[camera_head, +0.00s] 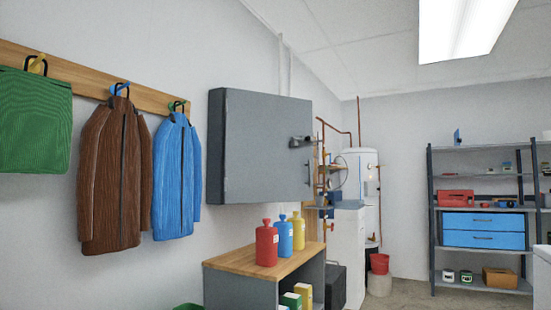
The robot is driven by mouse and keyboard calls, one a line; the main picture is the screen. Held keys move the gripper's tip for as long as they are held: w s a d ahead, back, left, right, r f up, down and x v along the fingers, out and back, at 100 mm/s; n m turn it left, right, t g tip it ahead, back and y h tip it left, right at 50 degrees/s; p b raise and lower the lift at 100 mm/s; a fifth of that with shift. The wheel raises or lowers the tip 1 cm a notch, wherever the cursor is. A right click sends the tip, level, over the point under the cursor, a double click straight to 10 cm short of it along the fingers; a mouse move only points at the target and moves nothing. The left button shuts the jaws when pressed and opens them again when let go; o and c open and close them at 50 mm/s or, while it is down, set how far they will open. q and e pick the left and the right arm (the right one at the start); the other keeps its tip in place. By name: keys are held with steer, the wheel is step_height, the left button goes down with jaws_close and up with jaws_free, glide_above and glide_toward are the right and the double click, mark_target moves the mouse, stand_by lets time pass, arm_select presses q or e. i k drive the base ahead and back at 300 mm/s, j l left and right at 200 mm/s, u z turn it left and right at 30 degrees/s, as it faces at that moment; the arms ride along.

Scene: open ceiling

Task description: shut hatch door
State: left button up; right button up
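No open hatch door shows in the head view. The ceiling (370,45) shows only light panels with thin seams and a bright lamp. A grey wall cabinet (255,150) hangs on the left wall, and its broad front looks closed. A dark fitting (300,141) sits at its right edge; I cannot tell whether it is a latch. Neither of my grippers is in view.
A wooden-topped bench (235,262) with red, blue and yellow bottles stands below the cabinet. Coats hang on a rail (70,68) at left. A white tank (362,175) and a dark shelf rack (433,225) stand behind.

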mark_target(263, 164)
steer(key=i, duration=0.3)
steer(key=i+l, duration=0.65)
